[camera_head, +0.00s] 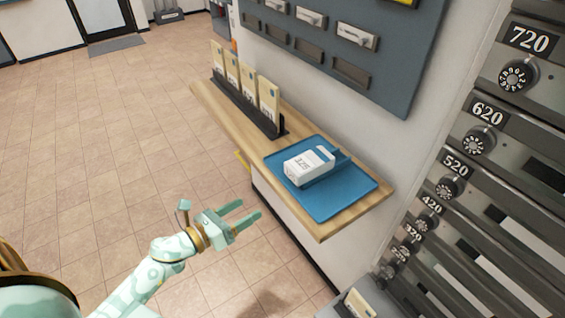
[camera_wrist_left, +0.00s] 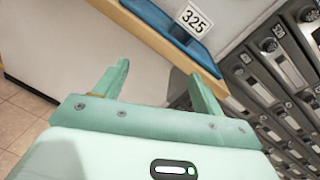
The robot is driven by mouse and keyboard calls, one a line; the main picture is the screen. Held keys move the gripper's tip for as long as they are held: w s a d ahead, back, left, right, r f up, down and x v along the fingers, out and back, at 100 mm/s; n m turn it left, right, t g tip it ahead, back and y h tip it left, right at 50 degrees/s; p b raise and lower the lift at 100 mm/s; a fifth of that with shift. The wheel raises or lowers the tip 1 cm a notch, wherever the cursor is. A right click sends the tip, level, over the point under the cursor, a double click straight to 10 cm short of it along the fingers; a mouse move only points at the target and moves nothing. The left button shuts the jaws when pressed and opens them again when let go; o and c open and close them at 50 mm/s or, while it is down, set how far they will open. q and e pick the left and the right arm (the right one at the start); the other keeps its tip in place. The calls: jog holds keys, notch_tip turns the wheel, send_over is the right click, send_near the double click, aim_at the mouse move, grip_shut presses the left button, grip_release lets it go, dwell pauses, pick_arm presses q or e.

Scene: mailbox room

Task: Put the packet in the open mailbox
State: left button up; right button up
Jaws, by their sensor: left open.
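The packet (camera_head: 308,165) is a white box labelled 325. It lies on a blue tray (camera_head: 333,206) on the wooden wall shelf, and a blue piece shows at its right side. In the left wrist view part of the packet with its 325 label (camera_wrist_left: 195,20) shows at the top, with the tray edge (camera_wrist_left: 165,28) below it. My left gripper (camera_head: 250,209) is open and empty, in front of the shelf and to the left of the tray. Its fingers also show in the left wrist view (camera_wrist_left: 158,85). No open mailbox can be made out. My right gripper is not in view.
Numbered mailboxes with round dials (camera_head: 473,143) line the right wall, marked 720, 620, 520, 420 and lower. A dark rack of upright cards (camera_head: 247,106) stands on the shelf's far part. The shelf's front edge (camera_head: 287,216) is near my gripper. Tiled floor at left is clear.

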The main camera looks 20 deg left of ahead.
aim_at(290, 174)
pick_arm(q)
notch_tip(290, 174, up, 6)
jog(key=w+d+m+h, duration=0.1)
jog(key=d+m+h, duration=0.1)
jog(key=m, duration=0.4)
jog(key=p+x, duration=0.1)
jog(key=x, duration=0.9)
jog(key=shift+w+d+f, duration=0.1)
jog(key=shift+w+d, duration=0.05)
jog(key=shift+w, duration=0.05)
jog(key=shift+x, duration=1)
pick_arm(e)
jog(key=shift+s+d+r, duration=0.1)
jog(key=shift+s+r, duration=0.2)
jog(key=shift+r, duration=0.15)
pick_arm(q)
jog(key=c, duration=0.8)
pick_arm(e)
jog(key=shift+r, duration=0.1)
